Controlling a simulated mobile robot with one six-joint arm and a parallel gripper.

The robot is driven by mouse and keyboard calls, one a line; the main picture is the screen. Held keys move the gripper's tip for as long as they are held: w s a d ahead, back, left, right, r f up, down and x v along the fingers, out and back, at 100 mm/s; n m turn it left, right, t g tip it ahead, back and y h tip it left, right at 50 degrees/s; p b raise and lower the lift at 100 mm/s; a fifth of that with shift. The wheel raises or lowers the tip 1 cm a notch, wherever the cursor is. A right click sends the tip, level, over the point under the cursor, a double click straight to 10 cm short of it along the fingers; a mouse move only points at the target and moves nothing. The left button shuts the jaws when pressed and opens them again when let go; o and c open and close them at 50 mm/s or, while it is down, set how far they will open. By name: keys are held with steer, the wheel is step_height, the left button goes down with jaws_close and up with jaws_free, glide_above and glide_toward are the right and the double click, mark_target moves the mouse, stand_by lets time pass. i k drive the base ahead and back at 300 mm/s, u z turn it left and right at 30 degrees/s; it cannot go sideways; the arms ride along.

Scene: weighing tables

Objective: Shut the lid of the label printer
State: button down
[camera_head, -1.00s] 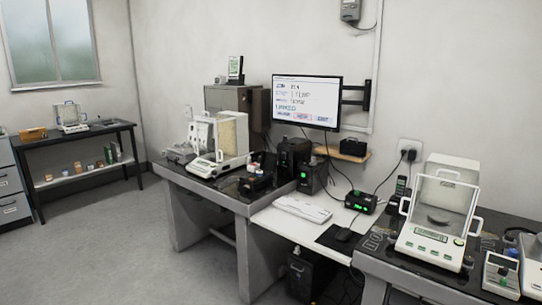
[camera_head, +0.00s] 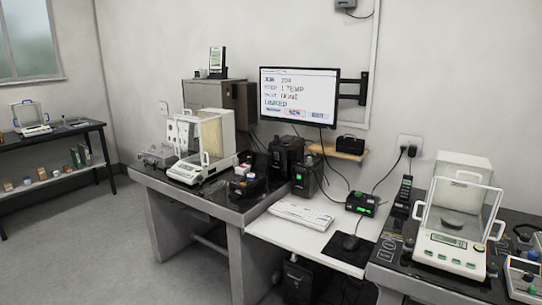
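I cannot tell for certain which thing is the label printer. Two dark boxy machines stand side by side below the monitor: a taller one (camera_head: 286,151) at the back and a smaller one (camera_head: 306,179) with a green light in front. Either could be it, and no raised lid is clear on them at this size. A small black box (camera_head: 350,144) sits on a wooden wall shelf. My gripper is not in view.
A glass-sided balance (camera_head: 204,150) stands on the left dark table, another (camera_head: 453,225) on the right one. Between them a white desk (camera_head: 283,238) holds a keyboard (camera_head: 300,214), a mouse and a green-lit black box (camera_head: 362,203). The floor (camera_head: 90,245) at left is clear.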

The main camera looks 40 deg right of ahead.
mark_target(260, 161)
steer(key=z, duration=0.25)
steer(key=i, duration=1)
steer(key=z, duration=0.4)
